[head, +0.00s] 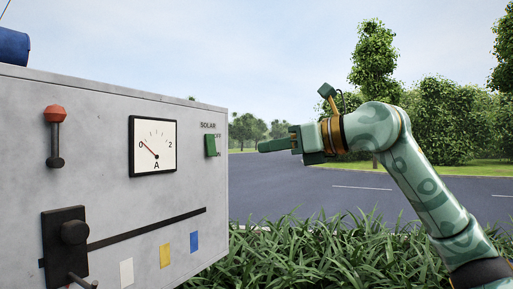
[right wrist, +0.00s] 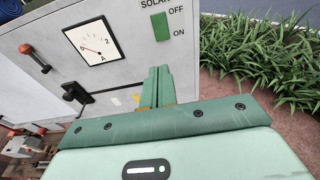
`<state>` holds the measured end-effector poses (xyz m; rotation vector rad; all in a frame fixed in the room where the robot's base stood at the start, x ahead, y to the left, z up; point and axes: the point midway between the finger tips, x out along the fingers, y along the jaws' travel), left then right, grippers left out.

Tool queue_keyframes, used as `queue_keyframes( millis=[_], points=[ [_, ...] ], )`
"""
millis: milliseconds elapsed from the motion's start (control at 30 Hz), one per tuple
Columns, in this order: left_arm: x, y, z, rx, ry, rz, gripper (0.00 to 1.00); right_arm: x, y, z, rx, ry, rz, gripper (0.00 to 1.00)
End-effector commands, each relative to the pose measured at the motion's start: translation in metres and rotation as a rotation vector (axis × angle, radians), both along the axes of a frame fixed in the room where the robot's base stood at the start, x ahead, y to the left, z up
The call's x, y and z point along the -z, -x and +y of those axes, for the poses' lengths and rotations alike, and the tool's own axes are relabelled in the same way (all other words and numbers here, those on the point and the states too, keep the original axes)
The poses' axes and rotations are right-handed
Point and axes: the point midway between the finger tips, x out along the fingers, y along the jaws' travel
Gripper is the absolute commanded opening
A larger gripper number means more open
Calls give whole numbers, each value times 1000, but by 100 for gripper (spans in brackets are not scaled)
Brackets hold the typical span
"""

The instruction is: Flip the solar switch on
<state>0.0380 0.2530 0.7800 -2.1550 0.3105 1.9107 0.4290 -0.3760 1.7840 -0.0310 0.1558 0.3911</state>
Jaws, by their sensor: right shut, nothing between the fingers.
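The solar switch (head: 210,146) is a green rocker on the grey panel, under the label SOLAR, with OFF above and ON below. It also shows in the right wrist view (right wrist: 160,26), beside the words OFF and ON. Which way it is tipped I cannot tell for sure. My right gripper (head: 262,146) is shut and empty. It points left at about the switch's height, with a gap between fingertips and panel in the head view. In the right wrist view its closed fingers (right wrist: 158,72) lie just below the switch. My left gripper is not in view.
The panel (head: 90,100) also carries an ammeter (head: 153,147) with its needle near 0, a red-tipped lever (head: 55,135) and a black crank-like handle (head: 72,235). Yellow, white and blue tags sit below a black slot. Grass (head: 330,250) grows right of the panel.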

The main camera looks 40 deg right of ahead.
Motion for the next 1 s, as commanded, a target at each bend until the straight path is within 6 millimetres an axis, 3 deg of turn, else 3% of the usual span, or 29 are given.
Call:
queue_keyframes(
  millis=[500,700,1000],
  points=[
    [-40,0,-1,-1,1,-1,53,13,-93,39,-2,-3,2,0],
    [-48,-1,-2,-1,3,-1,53,17,-110,46,-2,-2,1,0],
    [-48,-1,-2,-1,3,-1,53,19,-113,46,-1,-2,1,0]
  ],
)
